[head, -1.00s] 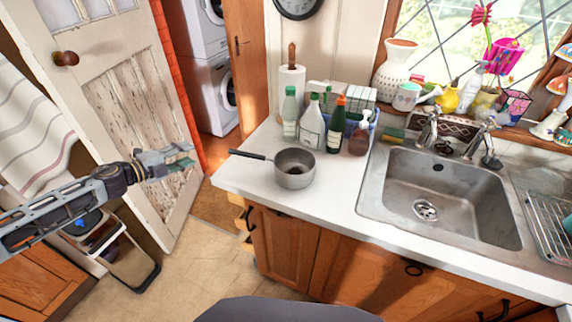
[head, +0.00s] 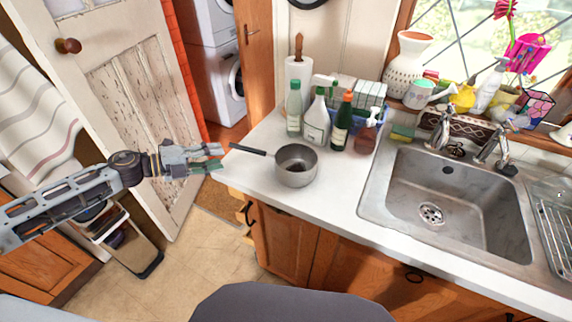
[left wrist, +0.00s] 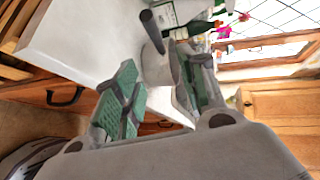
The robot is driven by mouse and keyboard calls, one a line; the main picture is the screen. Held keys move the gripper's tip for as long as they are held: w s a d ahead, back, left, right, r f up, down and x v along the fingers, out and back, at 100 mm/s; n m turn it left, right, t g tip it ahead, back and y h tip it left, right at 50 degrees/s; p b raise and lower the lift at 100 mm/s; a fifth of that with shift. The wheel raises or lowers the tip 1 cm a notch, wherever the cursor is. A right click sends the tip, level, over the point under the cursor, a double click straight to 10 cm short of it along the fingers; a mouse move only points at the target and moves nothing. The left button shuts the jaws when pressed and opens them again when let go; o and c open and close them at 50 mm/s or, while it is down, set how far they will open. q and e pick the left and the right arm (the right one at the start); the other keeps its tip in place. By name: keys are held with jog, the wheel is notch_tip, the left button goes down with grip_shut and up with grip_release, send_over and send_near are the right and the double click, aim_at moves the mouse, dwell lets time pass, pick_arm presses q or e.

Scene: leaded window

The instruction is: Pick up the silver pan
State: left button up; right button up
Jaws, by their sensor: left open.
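The silver pan (head: 296,167) stands upright on the left end of the white counter. Its dark handle (head: 248,150) points left, toward the counter's left edge. My left gripper (head: 219,157) is open and empty, just left of the handle's tip and apart from it. In the left wrist view the pan (left wrist: 155,68) and its handle end (left wrist: 148,17) show beyond the open green-padded fingers of the gripper (left wrist: 160,95); one finger partly hides the pan. My right gripper is not in view.
Several bottles (head: 341,122) and a paper towel roll (head: 299,85) stand behind the pan. A steel sink (head: 450,200) is to the right. The white counter (head: 335,205) is bare in front of the pan. A worn door (head: 125,95) stands open behind my left arm.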

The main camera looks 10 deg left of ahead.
pick_arm(q)
send_near(257, 153)
jog(key=shift+p+x, duration=0.3)
jog(key=shift+x, duration=1.6)
jog(key=shift+w+d+f, duration=0.25)
jog(key=shift+w+d, duration=0.05)
jog(key=shift+d, duration=0.1)
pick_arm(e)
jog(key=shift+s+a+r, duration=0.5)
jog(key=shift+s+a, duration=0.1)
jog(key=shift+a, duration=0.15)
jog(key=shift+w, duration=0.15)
